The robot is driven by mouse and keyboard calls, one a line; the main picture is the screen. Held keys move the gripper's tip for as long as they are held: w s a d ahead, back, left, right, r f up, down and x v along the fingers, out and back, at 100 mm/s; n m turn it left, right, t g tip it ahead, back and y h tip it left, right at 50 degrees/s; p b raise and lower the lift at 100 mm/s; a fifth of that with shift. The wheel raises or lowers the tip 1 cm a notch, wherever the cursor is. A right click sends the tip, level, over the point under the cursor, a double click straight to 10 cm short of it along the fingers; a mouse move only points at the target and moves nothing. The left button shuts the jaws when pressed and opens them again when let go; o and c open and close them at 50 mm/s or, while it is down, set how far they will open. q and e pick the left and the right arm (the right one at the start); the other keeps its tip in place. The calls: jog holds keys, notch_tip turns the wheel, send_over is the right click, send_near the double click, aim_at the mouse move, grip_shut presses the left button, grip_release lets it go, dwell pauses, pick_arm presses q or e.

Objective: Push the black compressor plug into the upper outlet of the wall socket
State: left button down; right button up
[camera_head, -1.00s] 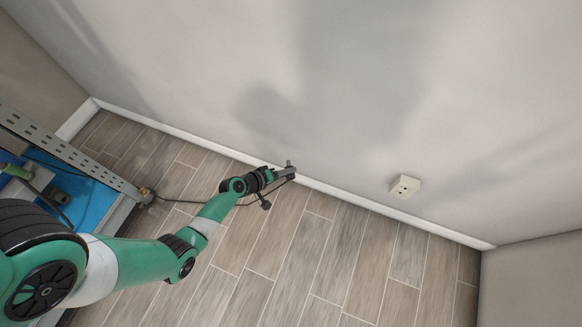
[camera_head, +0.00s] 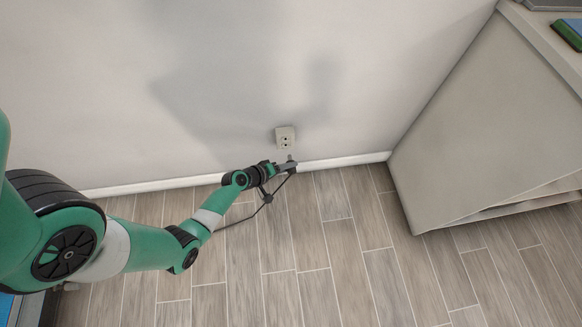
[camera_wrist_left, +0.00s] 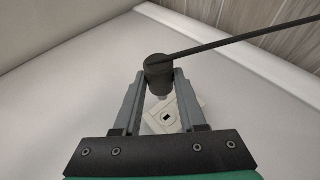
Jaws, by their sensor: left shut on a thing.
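The wall socket (camera_head: 285,138) is a cream plate with two outlets, one above the other, low on the grey wall. My left gripper (camera_head: 288,167) is just below the socket in the head view. In the left wrist view my left gripper (camera_wrist_left: 158,85) is shut on the black compressor plug (camera_wrist_left: 157,68), whose cord runs off to the upper right. The socket (camera_wrist_left: 163,120) lies behind the plug there, with one outlet showing between the fingers. The plug appears apart from the socket, though the exact gap cannot be told. My right gripper is not in view.
A white baseboard (camera_head: 340,161) runs along the wall foot. A light grey cabinet (camera_head: 480,120) stands at the right. The wood-look floor (camera_head: 330,250) is clear at the centre. The black cord (camera_head: 240,220) trails from the gripper toward the left.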

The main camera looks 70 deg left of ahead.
pick_arm(q)
jog(key=a+b, duration=0.1)
jog(key=a, duration=0.1)
jog(key=w+a+b, duration=0.1)
jog(key=a, duration=0.2)
jog(key=shift+w+a, duration=0.1)
jog(key=shift+a, duration=0.2)
dwell(0.4)
jog(key=shift+b, duration=0.3)
jog(key=shift+w+a+b, duration=0.2)
jog(key=shift+a+b, duration=0.15)
jog(key=shift+a, duration=0.35)
jog(key=shift+a, duration=0.1)
jog(key=shift+w+a+b, duration=0.2)
jog(key=shift+a+b, duration=0.2)
jog(key=shift+a, duration=0.2)
jog(key=shift+w+a+b, duration=0.15)
jog(key=shift+a+b, duration=0.2)
jog(key=shift+a, duration=0.25)
jog(key=shift+a, duration=0.1)
